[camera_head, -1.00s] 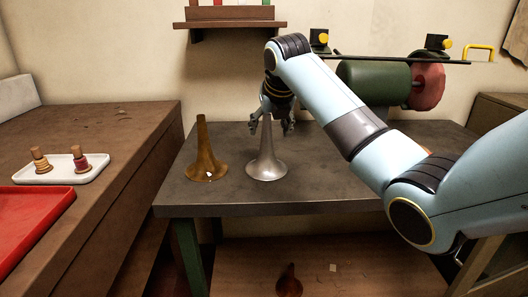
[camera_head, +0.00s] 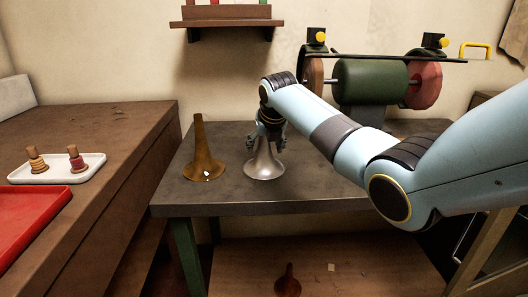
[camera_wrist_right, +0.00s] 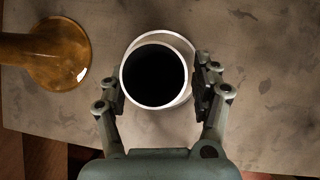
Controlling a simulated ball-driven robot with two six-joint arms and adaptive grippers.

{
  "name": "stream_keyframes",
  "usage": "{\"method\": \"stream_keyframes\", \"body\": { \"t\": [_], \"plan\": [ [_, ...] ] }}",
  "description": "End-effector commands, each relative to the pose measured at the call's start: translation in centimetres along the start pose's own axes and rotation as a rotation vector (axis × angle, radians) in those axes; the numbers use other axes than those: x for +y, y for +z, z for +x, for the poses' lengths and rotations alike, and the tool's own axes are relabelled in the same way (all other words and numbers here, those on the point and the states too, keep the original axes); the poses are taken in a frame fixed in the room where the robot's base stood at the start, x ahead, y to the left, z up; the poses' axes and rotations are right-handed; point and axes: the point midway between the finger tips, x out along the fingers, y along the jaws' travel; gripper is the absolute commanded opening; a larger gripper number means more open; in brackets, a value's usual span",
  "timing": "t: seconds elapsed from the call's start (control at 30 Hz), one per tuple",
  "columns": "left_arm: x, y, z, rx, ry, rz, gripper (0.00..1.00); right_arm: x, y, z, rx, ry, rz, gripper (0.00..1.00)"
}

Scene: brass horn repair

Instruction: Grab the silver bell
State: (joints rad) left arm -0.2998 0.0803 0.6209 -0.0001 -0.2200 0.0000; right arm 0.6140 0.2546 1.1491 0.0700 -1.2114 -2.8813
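The silver bell (camera_head: 265,167) stands upright on the grey table, flared end down. My right gripper (camera_head: 267,141) has come down over its narrow upper part. In the right wrist view the silver bell (camera_wrist_right: 155,75) is seen from above as a pale ring with a dark opening. There the right gripper (camera_wrist_right: 160,92) has its fingers apart, one on each side of the bell. A gap shows beside the fingers, though contact lower down cannot be told. My left gripper is not in view.
A brown brass bell (camera_head: 203,155) stands to the left on the same table (camera_head: 225,197). A green grinder (camera_head: 372,82) is at the back right. A white tray (camera_head: 92,172) with two spools and a red tray (camera_head: 30,215) lie on the left bench.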

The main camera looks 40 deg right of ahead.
Motion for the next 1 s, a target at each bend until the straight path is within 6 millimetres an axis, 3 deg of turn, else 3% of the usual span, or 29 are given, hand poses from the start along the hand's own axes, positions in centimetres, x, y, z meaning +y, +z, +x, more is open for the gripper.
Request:
{"method": "stream_keyframes", "body": {
  "t": [0.07,0.47,0.77,1.0],
  "plan": [
    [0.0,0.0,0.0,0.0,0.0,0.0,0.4,0.0,0.0,0.0,0.0,0.0,0.0,0.54],
    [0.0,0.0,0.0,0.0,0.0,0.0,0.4,0.0,0.0,0.0,0.001,0.0,0.0,0.02],
    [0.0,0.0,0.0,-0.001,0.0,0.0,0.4,0.0,0.3,-0.5,-0.001,0.001,0.0,0.0],
    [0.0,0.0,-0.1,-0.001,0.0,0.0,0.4,0.0,2.9,-4.3,-0.006,0.002,0.001,0.0]
  ]
}}
